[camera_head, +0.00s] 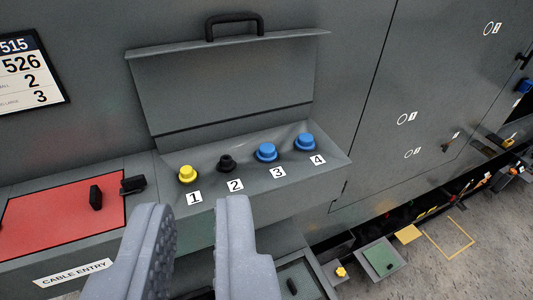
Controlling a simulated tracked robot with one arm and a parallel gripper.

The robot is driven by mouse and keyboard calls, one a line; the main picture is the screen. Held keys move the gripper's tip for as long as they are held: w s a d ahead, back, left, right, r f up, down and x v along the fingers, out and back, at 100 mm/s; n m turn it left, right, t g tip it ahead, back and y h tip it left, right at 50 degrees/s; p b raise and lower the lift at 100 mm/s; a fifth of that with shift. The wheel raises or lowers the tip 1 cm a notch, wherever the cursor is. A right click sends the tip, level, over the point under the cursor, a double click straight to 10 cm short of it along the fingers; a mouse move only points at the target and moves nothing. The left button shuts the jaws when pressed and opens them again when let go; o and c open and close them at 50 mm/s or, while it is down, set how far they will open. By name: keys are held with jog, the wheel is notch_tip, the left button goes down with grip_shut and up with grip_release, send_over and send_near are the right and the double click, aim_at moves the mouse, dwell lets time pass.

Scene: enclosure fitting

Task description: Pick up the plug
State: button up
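My gripper (193,222) is at the bottom centre with its two grey fingers apart and nothing visible between them. Beyond the fingertips is a grey open box (225,140) with a row of round knob-like pieces. From left they are a yellow piece (188,174), a black piece (227,163), a blue piece (267,152) and another blue piece (305,142). Labels 1 to 4 sit in front of them. I cannot tell which piece, if any, is the plug. A black upright piece (96,198) stands on a red panel (50,222) at left.
The box lid (225,85) is raised and has a black handle (234,25). A small black block (133,185) is at the red panel's right edge. A cable entry label (73,273) is on the ledge's front. Grey floor is at right, with a green-topped tray (381,257).

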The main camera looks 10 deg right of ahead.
jog(key=o, duration=0.5)
jog(key=shift+w+r, duration=0.15)
jog(key=shift+w, duration=0.05)
jog(key=o, duration=0.5)
jog(key=w+m+p, duration=0.1)
jog(key=w+m, duration=0.1)
jog(key=w, duration=0.1)
jog(key=w+r+m+g+p, duration=0.1)
jog(key=w+m+p, duration=0.1)
jog(key=w+m+g+p, duration=0.1)
jog(key=w+m, duration=0.2)
jog(key=shift+w+d+r, duration=0.35)
jog(key=shift+d+r, duration=0.05)
jog(key=shift+c, duration=0.2)
jog(key=m+g+p, duration=0.9)
jog(key=m+p, duration=0.3)
jog(key=m, duration=1.8)
send_over(267, 148)
jog(key=s, duration=0.2)
jog(key=f, duration=2.2)
jog(key=shift+d+f, duration=0.25)
jog(key=shift+w+a+f, duration=0.15)
jog(key=shift+f, duration=0.6)
jog(key=shift+w+a+f, duration=0.15)
jog(key=shift+f, duration=0.6)
jog(key=shift+x, duration=1.1)
